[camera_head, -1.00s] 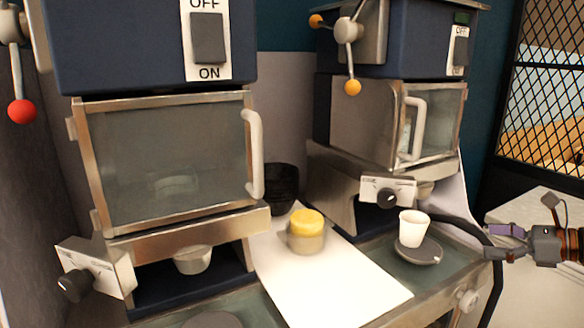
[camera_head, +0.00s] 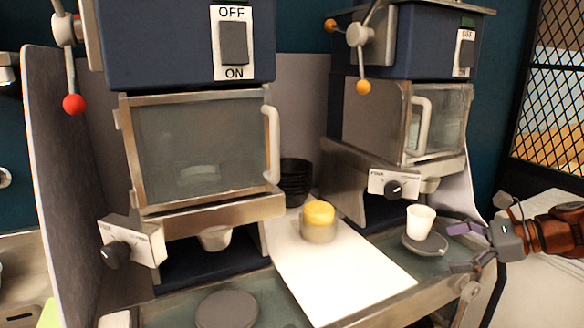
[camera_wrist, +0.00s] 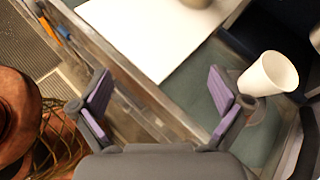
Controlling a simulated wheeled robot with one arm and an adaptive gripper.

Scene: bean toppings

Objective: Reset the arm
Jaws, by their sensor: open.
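My gripper (camera_head: 466,248) is at the right of the head view, beside the right machine, and its fingers are spread and empty. In the wrist view my gripper (camera_wrist: 160,108) shows both purple-padded fingers wide apart with nothing between them. A white cup (camera_head: 420,221) stands upright on a dark round saucer (camera_head: 411,243) under the right machine, just left of my gripper. The white cup (camera_wrist: 268,74) also shows in the wrist view, beyond the right finger and apart from the gap between the fingers.
Two blue machines (camera_head: 190,50) with glass-fronted boxes stand along the counter. A white sheet (camera_head: 335,278) lies between them, with a yellow-topped cup (camera_head: 318,221) on it. Dark stacked bowls (camera_head: 295,180) stand behind. A dark disc (camera_head: 226,310) lies at the front left. A mesh panel (camera_head: 552,95) stands at right.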

